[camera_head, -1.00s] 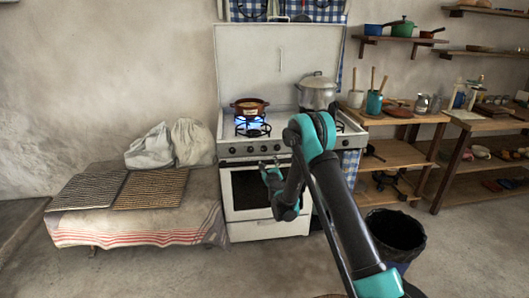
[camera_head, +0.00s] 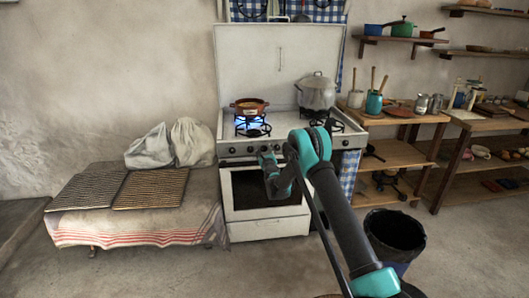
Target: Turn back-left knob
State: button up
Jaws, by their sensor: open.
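The white stove (camera_head: 240,222) stands against the wall with its lid raised. Its row of dark knobs (camera_head: 232,151) runs along the front panel. Some knobs are hidden behind my arm, and I cannot tell which one belongs to the back-left burner.
A grey lidded pot (camera_head: 317,93) sits at the back right of the stove. A cloth-covered bench (camera_head: 140,228) with two woven mats and white sacks is at the left. The floor in front is clear.

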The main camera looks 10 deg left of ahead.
jog(key=c, duration=1.2)
jog(key=shift+o, duration=0.2)
jog(key=shift+n, duration=0.3)
jog(key=n, duration=1.3)
jog(key=o, duration=1.2)
jog(key=shift+c, duration=0.2)
